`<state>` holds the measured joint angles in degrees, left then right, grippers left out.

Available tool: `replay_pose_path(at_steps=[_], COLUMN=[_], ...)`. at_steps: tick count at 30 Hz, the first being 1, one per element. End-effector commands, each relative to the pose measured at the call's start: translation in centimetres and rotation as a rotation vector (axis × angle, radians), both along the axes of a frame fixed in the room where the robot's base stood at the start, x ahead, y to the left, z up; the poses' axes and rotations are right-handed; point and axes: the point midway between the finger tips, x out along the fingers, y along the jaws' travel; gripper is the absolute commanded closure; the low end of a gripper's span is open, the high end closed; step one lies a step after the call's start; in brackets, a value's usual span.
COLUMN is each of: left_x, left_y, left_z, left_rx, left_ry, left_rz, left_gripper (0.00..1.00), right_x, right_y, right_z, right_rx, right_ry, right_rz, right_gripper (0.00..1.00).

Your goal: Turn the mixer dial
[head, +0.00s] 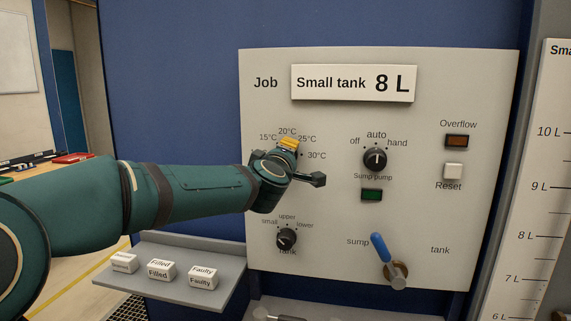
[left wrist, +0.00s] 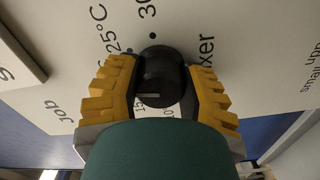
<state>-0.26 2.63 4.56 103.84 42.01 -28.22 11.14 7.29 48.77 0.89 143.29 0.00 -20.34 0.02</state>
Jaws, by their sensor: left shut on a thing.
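The mixer dial (left wrist: 158,72) is a round black knob on the light panel, with a small pale mark on its face. It shows between my fingers in the left wrist view; in the head view my gripper hides it. My left gripper (head: 288,146) is at the panel's left side, by the 15, 20, 25 and 30°C labels. Its yellow-padded fingers are shut on the dial from both sides. I cannot tell which temperature the dial points at. A sign (head: 353,83) above reads "Job: Small tank 8 L". My right gripper is not in view.
The tank selector (head: 287,239) sits below my forearm. The sump pump switch (head: 375,159) and blue-handled lever (head: 380,248) are to the right. A grey shelf (head: 219,293) with several white labelled blocks juts out at lower left. A level scale (head: 546,200) stands far right.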

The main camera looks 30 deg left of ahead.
Motion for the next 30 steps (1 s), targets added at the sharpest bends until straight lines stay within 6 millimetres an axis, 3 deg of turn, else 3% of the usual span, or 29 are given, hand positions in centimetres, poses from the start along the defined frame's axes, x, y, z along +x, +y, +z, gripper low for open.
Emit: replay_pose_path(at_steps=[9,25,26,27,28,30], left_x=[0.04,0.04,0.04,0.04,0.04,0.03], left_y=[-0.17,-0.19,-0.19,-0.19,-0.19,-0.15], left_z=[0.05,0.17,0.17,0.17,0.16,0.14], left_rx=[-0.113,-0.132,-0.132,-0.132,-0.132,-0.132], left_ry=[-0.03,-0.035,-0.036,-0.036,-0.035,-0.035], left_rz=[-0.004,-0.004,-0.004,-0.004,-0.004,-0.004], left_gripper=[0.95,0.95,0.53,0.39,0.28,0.25], right_x=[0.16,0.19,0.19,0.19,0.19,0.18], right_y=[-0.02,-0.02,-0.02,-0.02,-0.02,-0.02], right_z=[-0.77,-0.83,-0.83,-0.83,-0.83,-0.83], right_rx=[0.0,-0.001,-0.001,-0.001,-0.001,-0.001], right_ry=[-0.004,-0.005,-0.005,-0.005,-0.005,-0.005], right_rz=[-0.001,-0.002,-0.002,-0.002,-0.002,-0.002], right_gripper=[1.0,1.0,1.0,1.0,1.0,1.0])
